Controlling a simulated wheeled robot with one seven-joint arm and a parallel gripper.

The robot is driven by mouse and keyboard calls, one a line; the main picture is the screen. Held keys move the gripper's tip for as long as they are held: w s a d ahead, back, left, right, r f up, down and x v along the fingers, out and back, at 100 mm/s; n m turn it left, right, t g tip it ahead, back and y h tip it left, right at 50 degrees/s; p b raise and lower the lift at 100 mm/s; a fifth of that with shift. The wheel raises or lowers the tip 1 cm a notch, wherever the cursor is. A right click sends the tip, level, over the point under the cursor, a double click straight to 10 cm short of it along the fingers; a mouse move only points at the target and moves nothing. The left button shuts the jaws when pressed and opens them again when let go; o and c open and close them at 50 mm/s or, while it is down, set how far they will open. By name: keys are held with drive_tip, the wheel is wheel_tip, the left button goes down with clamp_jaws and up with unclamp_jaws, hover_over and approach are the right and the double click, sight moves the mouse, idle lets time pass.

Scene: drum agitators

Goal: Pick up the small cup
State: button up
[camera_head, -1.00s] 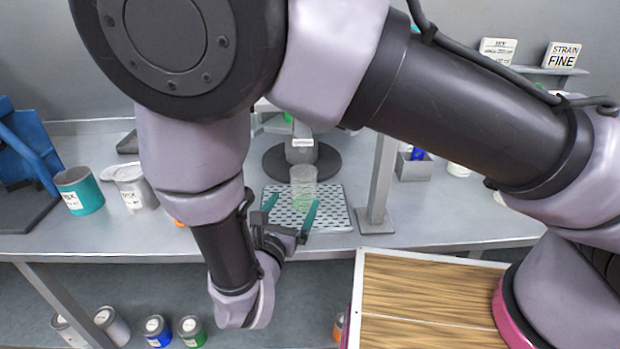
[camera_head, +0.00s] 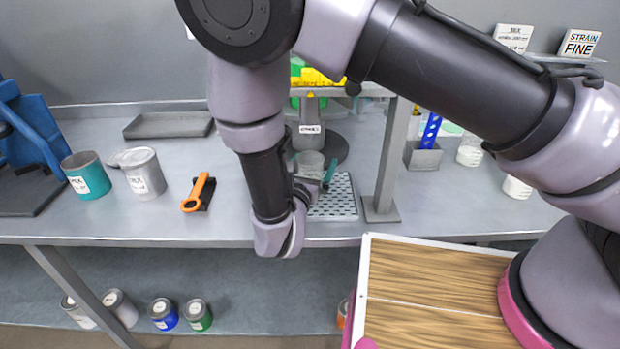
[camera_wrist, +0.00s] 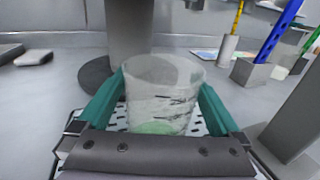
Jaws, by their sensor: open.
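The small cup (camera_head: 311,159) is clear and upright, with dark markings and a greenish base. It stands at the perforated grey mat (camera_head: 337,205), in front of the stand with a round dark base (camera_head: 335,148). In the wrist view, the cup (camera_wrist: 162,92) sits between the two teal fingers of my gripper (camera_wrist: 160,84). One finger is on each side of it, and contact is not clear. My gripper (camera_head: 315,172) is open around the cup. My wrist hides part of the cup in the head view.
A grey post (camera_head: 388,165) rises close on the right. A grey holder (camera_head: 423,157) with a blue item is beyond it.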

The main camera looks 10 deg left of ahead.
drive_tip(key=c, duration=1.4)
drive_tip(key=shift+r, duration=0.15)
